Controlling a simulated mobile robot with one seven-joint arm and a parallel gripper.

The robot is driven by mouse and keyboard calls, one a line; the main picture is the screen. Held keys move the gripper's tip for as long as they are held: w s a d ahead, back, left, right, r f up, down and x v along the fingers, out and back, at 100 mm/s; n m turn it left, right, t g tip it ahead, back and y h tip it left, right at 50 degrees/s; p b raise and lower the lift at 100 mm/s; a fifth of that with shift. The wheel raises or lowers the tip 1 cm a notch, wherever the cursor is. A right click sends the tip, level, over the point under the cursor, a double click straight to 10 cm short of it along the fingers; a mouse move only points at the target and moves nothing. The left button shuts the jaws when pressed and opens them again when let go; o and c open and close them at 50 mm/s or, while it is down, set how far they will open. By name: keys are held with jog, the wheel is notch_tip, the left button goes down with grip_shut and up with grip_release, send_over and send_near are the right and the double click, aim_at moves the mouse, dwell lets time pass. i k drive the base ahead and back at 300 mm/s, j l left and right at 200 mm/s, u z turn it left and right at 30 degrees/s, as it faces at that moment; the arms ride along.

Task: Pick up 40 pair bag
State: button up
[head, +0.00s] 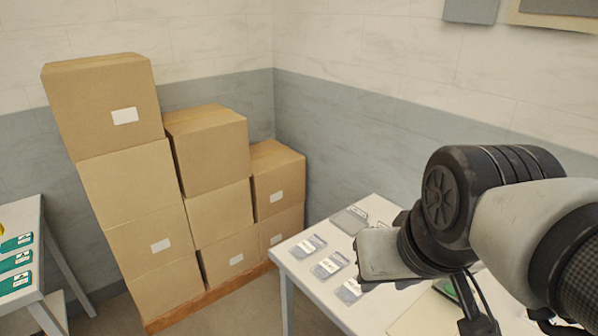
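Several small grey bags with white labels lie flat on the white table. One bag (303,246) is at the table's left edge, another bag (330,264) is just in front of it, and a third bag (351,290) is nearer, partly behind my arm. The label print is too small to read, so I cannot tell which is the 40 pair bag. My arm reaches in from the right over the table. Its black end parts (478,318) show at the bottom edge, partly cut off; the fingertips are not clear. I see no bag held.
A larger grey item (349,220) lies at the table's back, and a green item (446,289) is under my arm. Stacked cardboard boxes (126,187) on a wooden pallet stand at left. Another table (36,222) with green packets is at far left. Floor shows between them.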

aim_at(324, 270)
jog(key=i+j, duration=0.25)
jog(key=j, duration=0.15)
jog(key=i+j, duration=0.3)
jog(key=i+j+z, duration=0.1)
jog(key=i+j, duration=0.15)
jog(key=j, duration=0.2)
jog(key=i+j, duration=0.25)
jog(key=j, duration=0.15)
jog(key=i+j, duration=0.25)
jog(key=j, duration=0.2)
jog(key=i+j+z, duration=0.1)
jog(key=z, duration=1.05)
